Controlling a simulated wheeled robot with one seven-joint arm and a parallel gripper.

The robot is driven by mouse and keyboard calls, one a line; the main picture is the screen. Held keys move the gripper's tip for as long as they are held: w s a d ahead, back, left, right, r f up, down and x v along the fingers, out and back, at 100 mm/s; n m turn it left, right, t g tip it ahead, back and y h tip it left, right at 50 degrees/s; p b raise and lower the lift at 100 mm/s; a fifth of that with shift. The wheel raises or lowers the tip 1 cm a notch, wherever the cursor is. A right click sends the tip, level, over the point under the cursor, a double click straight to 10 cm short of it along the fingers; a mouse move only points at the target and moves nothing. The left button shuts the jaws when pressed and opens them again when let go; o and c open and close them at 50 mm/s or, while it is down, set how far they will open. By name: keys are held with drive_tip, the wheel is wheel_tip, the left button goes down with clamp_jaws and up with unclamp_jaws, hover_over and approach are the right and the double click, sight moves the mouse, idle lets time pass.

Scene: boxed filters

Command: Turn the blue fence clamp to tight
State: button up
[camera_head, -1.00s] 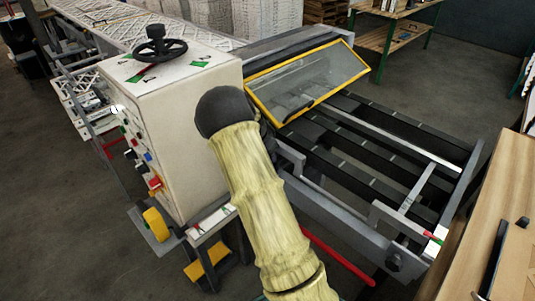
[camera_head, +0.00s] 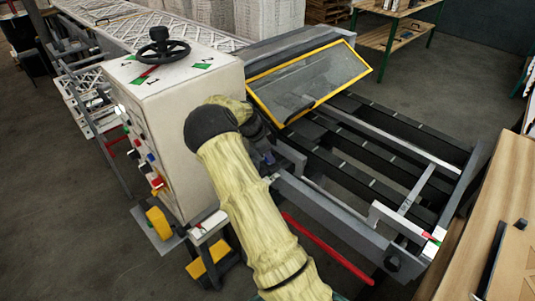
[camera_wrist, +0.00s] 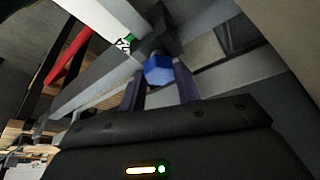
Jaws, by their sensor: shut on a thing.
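The blue fence clamp (camera_wrist: 158,70) shows in the wrist view as a small blue faceted knob on a dark mount at the machine's grey frame. My gripper (camera_wrist: 161,82) has one dark finger on each side of the knob and is shut on it. In the head view my yellowish sleeved arm reaches to the machine's near side, beside the white cabinet. My arm hides most of the clamp and gripper there. A green and white marking (camera_wrist: 125,42) lies close to the clamp in the wrist view; I cannot read its setting.
The white control cabinet (camera_head: 180,120) with a black handwheel (camera_head: 162,46) stands left of my arm. A yellow-framed clear guard (camera_head: 308,80) tilts just beyond it. A red bar (camera_head: 328,248) runs along the near side. A wooden bench (camera_head: 490,220) stands at right.

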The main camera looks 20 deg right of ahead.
drive_tip(key=shift+a, duration=0.1)
drive_tip(key=o, duration=1)
drive_tip(key=shift+c, duration=0.2)
drive_tip(key=shift+n, duration=0.3)
